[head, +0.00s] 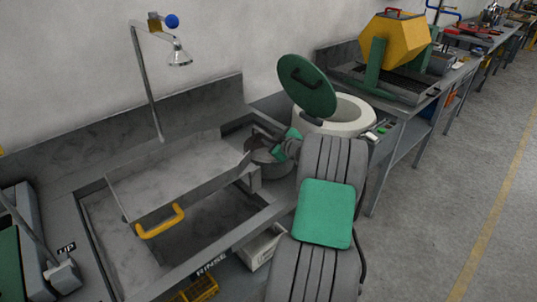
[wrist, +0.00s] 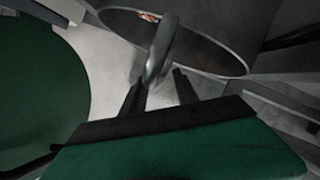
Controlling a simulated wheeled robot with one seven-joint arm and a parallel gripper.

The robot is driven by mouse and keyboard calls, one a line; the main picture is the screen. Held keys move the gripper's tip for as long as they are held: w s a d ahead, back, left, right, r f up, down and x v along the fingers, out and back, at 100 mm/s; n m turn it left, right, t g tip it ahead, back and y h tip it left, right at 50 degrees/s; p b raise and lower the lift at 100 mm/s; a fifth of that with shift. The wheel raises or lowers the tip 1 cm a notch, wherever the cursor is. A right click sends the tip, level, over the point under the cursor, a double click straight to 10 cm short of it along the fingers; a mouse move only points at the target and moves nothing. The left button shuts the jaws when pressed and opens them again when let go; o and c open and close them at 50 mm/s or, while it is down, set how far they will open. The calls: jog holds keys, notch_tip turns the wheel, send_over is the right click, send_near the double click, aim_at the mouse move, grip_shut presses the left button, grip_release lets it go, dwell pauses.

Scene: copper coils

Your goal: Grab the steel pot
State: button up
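The steel pot (head: 268,152) is a round dark-grey vessel on the bench, just right of the sink. In the wrist view its open rim (wrist: 222,55) fills the top, with a small orange-brown patch inside. Its looped grey handle (wrist: 160,48) points toward my gripper (wrist: 160,82). My two dark fingers are apart, one on each side of the handle's near end, with gaps visible. I cannot tell whether the handle is fully between them in depth. In the head view my arm reaches the pot from the right, and the fingers are hard to make out.
A white round tub (head: 345,115) with a raised green lid (head: 307,86) stands close behind the pot to the right. A sink with a sloped grey cover (head: 180,175) and yellow handle (head: 161,222) lies left. A shower-head pipe (head: 146,85) rises behind. The floor at right is clear.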

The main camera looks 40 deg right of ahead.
jog(key=shift+x, duration=1.1)
jog(key=shift+c, duration=0.6)
jog(key=shift+s, duration=0.1)
grip_shut()
jog(key=shift+r, duration=0.1)
